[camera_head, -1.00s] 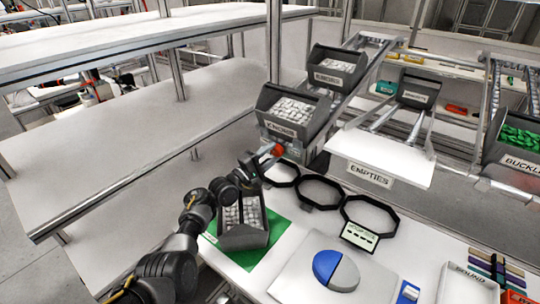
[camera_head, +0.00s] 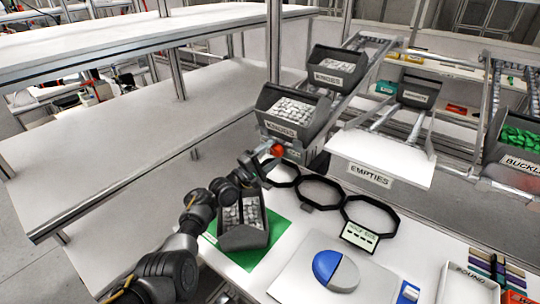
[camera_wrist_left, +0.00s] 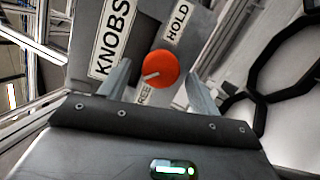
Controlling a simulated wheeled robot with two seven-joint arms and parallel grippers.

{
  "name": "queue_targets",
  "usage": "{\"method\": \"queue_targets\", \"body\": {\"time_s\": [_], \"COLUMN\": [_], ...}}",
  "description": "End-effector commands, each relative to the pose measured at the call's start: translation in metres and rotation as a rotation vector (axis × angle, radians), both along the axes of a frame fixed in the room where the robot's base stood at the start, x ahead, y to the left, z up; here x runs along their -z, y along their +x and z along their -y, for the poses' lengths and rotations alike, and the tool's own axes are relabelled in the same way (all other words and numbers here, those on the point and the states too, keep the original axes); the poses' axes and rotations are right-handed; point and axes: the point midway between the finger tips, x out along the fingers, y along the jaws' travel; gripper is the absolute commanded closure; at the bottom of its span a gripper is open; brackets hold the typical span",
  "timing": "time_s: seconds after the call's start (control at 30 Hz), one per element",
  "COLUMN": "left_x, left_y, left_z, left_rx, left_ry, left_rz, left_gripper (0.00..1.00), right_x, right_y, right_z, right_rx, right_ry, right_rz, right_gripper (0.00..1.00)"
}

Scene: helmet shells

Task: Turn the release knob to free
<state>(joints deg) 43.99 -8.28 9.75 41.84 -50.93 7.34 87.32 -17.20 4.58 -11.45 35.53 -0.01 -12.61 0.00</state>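The release knob (camera_head: 278,150) is round and red-orange, on the front below the grey KNOBS bin. In the left wrist view the knob (camera_wrist_left: 160,67) carries a short white pointer line toward the lower left. A HOLD label (camera_wrist_left: 178,22) is at its upper right. A partly hidden label ending in "REE" (camera_wrist_left: 145,94) is below it. My left gripper (camera_head: 262,158) is in front of the knob. Its two fingers are apart, one on each side of the knob in the wrist view, and I cannot tell whether they touch it. My right gripper is not in view.
The KNOBS bin (camera_head: 292,108) holds white pieces. Another bin of pale pieces (camera_head: 242,235) stands on a green mat (camera_head: 272,245) below my left arm. Black octagonal rings (camera_head: 320,192) lie right of the gripper. An EMPTIES shelf (camera_head: 385,158) juts out at the right.

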Motion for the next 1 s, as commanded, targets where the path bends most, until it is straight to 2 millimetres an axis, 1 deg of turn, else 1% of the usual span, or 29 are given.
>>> {"method": "queue_targets", "body": {"time_s": [0.17,0.27,0.4,0.6,0.73,0.87,1.0], "left_x": [0.001,0.002,0.007,0.018,0.023,0.026,0.026], "left_y": [-0.001,-0.005,-0.018,-0.044,-0.058,-0.067,-0.070], "left_z": [-0.001,-0.005,-0.020,-0.050,-0.065,-0.074,-0.078], "left_rx": [0.000,0.000,-0.002,-0.002,-0.002,0.000,0.000], "left_ry": [0.001,0.000,0.001,0.002,0.002,0.001,0.001], "left_rz": [-0.001,0.000,0.000,0.000,0.000,0.000,0.001], "left_gripper": [0.37,0.37,0.37,0.37,0.37,0.37,0.37], "right_x": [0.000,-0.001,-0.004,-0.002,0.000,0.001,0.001], "right_y": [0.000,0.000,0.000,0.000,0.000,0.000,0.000], "right_z": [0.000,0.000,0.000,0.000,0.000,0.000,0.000], "right_rx": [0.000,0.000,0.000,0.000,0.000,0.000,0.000], "right_ry": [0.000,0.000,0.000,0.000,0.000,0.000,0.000], "right_rz": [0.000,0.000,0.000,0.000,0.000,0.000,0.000], "right_gripper": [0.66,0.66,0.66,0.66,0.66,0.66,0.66]}}
